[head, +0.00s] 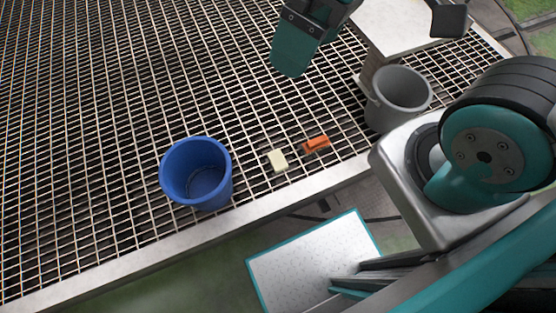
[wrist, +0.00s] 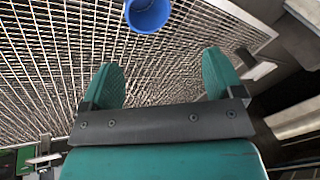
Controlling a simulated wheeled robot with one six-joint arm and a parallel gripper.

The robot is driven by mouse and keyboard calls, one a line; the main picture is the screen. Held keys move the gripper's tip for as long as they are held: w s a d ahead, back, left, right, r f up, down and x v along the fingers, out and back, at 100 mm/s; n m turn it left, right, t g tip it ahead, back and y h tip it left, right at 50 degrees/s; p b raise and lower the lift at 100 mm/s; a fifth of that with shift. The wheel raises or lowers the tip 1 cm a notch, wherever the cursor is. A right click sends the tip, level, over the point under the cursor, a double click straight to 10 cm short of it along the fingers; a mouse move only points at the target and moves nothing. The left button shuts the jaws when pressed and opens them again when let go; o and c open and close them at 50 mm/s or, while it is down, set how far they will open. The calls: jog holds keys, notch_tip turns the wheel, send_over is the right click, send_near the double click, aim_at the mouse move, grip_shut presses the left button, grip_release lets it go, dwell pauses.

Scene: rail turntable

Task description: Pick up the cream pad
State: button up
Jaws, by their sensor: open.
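The cream pad (head: 278,160) is a small pale block lying on the metal grating, near its front edge in the head view. It sits between the blue bucket and an orange block, apart from both. I do not make it out in the wrist view. My gripper shows in the wrist view (wrist: 162,80) with its two teal fingers wide apart and nothing between them. In the head view a teal finger (head: 292,55) hangs at the top, up and away from the pad, over the grating.
The orange block (head: 316,144) lies just right of the pad. A blue bucket (head: 196,172) stands to its left and also shows in the wrist view (wrist: 147,14). A grey bucket (head: 400,95) and a pale raised slab (head: 400,25) are at right. The grating (head: 110,90) is clear behind.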

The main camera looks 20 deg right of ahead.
jog(key=shift+o, duration=0.5)
jog(key=m+h+b, duration=0.4)
jog(key=m+b, duration=0.3)
jog(key=b, duration=3.4)
send_over(278, 159)
jog(key=f, duration=4.3)
jog(key=a+f, duration=0.1)
jog(key=f, duration=2)
jog(key=shift+s+f, duration=0.1)
jog(key=shift+f, duration=0.25)
jog(key=f+b, duration=0.1)
jog(key=f, duration=0.1)
jog(key=f+b, duration=0.1)
jog(key=f, duration=0.1)
jog(key=d+f+b, duration=0.1)
jog(key=f+b, duration=0.1)
jog(key=shift+f, duration=0.2)
jog(key=shift+r, duration=0.15)
jog(key=c, duration=1.1)
jog(key=shift+r, duration=0.1)
